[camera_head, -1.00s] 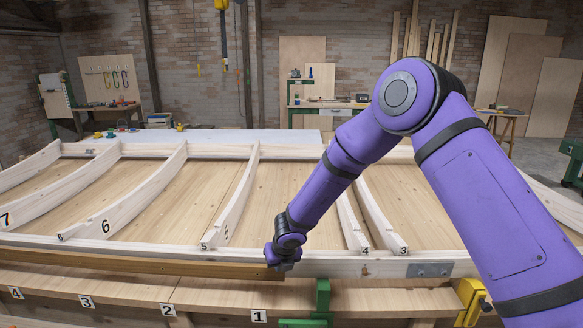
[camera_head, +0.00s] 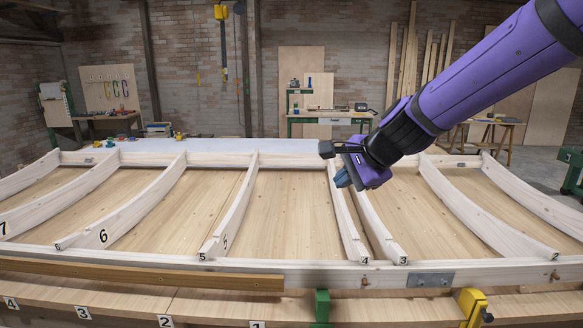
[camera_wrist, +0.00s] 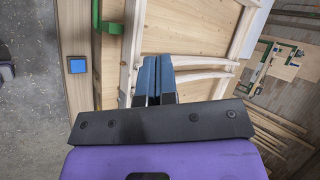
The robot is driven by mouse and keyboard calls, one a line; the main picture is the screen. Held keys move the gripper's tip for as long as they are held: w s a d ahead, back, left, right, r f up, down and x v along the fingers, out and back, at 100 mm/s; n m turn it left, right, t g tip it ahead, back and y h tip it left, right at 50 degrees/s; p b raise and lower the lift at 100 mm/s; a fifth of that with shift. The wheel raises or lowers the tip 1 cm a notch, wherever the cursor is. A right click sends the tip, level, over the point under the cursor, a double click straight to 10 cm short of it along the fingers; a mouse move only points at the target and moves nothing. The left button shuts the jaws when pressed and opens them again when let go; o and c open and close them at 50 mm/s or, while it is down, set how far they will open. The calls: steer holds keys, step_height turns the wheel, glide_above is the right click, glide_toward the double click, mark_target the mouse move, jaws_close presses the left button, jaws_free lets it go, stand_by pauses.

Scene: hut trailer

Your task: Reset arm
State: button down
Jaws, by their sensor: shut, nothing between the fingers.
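My gripper (camera_head: 343,179) hangs in the air above the wooden frame, in front of the curved ribs marked 3 and 4 in the head view. The purple arm reaches in from the upper right. In the wrist view the two blue fingers of my gripper (camera_wrist: 157,68) lie side by side, closed together with nothing between them. The wooden frame (camera_head: 290,205) has pale curved ribs over plywood panels, and its ribs also show in the wrist view (camera_wrist: 200,65).
A brown wooden bar (camera_head: 140,274) lies along the frame's front edge. A green clamp (camera_head: 321,305) and a yellow clamp (camera_head: 473,307) stand at the front. Work tables and leaning boards (camera_head: 410,60) line the back wall. Air above the frame's left half is clear.

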steer(key=s+d+r+n+h, duration=0.2)
steer(key=s+d+n, duration=0.4)
steer(key=s+d, duration=0.3)
steer(key=s+d+r+n+g+h, duration=0.1)
steer(key=s+d+n, duration=0.5)
steer(key=s, duration=1.1)
steer(key=d+r+h, duration=0.1)
steer(key=d+h, duration=0.1)
steer(key=d, duration=0.2)
steer(key=shift+s+d+h, duration=0.25)
steer(key=shift+s+h, duration=0.05)
steer(key=shift+s, duration=0.1)
